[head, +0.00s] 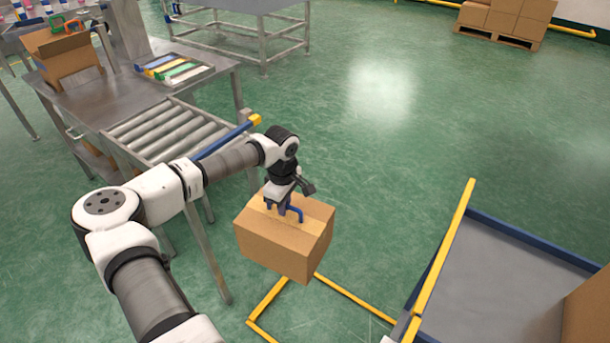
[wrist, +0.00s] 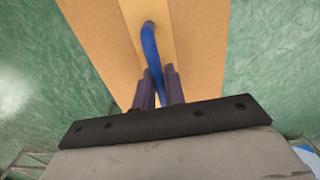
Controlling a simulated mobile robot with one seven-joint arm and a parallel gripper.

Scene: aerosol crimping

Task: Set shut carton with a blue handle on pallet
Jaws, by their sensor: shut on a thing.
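The shut carton (head: 284,241) is brown cardboard with a strip of tape and a blue handle (head: 296,212) on top. My gripper (head: 284,206) is shut on the blue handle from above, and the carton hangs roughly level in the air beside the roller conveyor. In the wrist view the handle (wrist: 149,45) runs between the two dark fingers (wrist: 160,88), above the taped carton top (wrist: 190,35). A wooden pallet (head: 497,38) lies on the floor at the far top right, with several brown cartons on it.
A steel table with a roller conveyor (head: 165,130) stands at left, bearing an open carton (head: 68,58) and a tray of coloured handles (head: 172,70). Yellow floor lines (head: 345,292) run below the carton. A blue-edged grey platform (head: 490,280) with a yellow bar is at lower right. Open green floor lies between.

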